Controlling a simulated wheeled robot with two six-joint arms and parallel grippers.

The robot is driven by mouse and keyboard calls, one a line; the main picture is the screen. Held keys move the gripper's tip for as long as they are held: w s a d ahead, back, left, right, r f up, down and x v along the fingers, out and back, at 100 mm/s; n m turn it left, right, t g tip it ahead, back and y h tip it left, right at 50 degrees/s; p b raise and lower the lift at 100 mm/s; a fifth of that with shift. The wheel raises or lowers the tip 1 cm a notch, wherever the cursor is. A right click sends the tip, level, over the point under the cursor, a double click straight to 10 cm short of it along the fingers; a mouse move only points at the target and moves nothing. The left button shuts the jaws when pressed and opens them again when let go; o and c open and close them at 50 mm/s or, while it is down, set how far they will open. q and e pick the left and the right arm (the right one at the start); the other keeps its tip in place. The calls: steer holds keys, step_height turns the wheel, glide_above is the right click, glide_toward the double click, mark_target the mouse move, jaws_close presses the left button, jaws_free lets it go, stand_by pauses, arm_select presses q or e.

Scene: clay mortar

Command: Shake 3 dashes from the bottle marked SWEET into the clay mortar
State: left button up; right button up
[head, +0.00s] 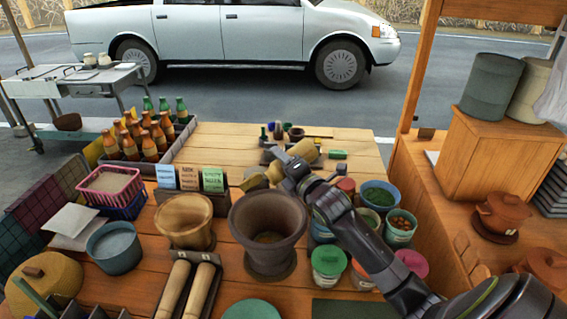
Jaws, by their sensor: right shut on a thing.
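The brown clay mortar (248,215) stands upright on the wooden table, with a little dark stuff at its bottom. My right gripper (287,168) is above and behind the mortar's back right rim, shut on a tan bottle (303,150). My left gripper is not in view.
A wooden mortar (185,212) stands left of the clay one, with two pestles (187,290) in front. Three label cards (189,178) stand behind. Several jars (328,262) crowd the right side under my arm. A bottle crate (150,158) is at back left.

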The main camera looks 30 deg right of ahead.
steer(key=shift+r, duration=0.1)
steer(key=shift+b, duration=0.8)
steer(key=f+m, duration=0.1)
steer(key=m, duration=0.1)
steer(key=f+m, duration=0.2)
steer(key=m, duration=0.1)
steer(key=shift+d, duration=0.2)
steer(key=r+m+p, duration=0.1)
steer(key=p, duration=0.1)
steer(key=a+r+m+p, duration=0.1)
steer(key=m, duration=0.1)
steer(key=shift+a+m+p, duration=0.25)
steer(key=shift+m+p, duration=0.05)
steer(key=shift+p, duration=0.05)
steer(key=shift+a+r+m+p, duration=0.15)
steer(key=shift+a+m+p, duration=0.2)
steer(key=shift+m+p, duration=0.35)
steer(key=shift+a+m, duration=0.1)
steer(key=shift+m, duration=0.4)
